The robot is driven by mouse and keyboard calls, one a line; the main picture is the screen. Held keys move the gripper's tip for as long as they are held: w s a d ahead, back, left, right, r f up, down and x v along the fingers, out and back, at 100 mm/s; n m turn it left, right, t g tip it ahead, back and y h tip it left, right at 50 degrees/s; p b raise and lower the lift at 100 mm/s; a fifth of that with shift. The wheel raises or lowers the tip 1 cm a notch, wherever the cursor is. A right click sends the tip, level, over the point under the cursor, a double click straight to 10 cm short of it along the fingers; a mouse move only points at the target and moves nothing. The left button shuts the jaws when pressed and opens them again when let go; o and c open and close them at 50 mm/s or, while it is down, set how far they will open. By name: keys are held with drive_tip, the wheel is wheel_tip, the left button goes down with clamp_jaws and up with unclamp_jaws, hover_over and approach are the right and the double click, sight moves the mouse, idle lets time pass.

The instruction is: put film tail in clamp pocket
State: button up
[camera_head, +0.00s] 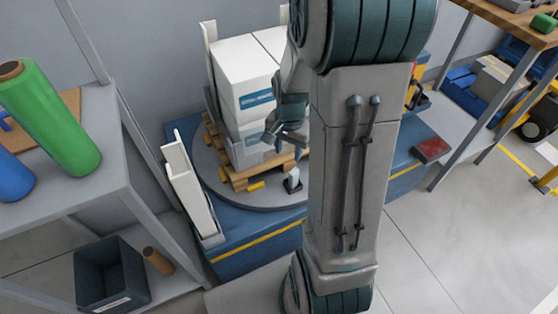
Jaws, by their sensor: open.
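My gripper (284,141) is open, close in front of the lower right part of a stack of white boxes (240,72) on a wooden pallet (240,179). The lower part of the stack looks grey and may be wrapped in film; I cannot make out a separate film tail. A small grey and black fitting (292,180) stands on the round turntable (213,184), just below my gripper; it may be the clamp, but its pocket cannot be made out. I cannot tell whether the fingers touch anything. My arm hides the right side of the stack and turntable.
A white upright post (187,184) stands left of the turntable on a blue base (236,252). A grey shelf (108,136) at left holds green (53,120) and blue rolls. A dark red block (431,150) lies on the base at right. The floor at lower right is clear.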

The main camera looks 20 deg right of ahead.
drive_tip(key=s+a+r+n+t, duration=0.1)
drive_tip(key=s+a+r+n, duration=0.8)
drive_tip(key=s+r+n, duration=0.1)
drive_tip(key=shift+s+r+n, duration=0.4)
drive_tip(key=shift+s+r, duration=0.05)
drive_tip(key=shift+r, duration=0.05)
idle(0.4)
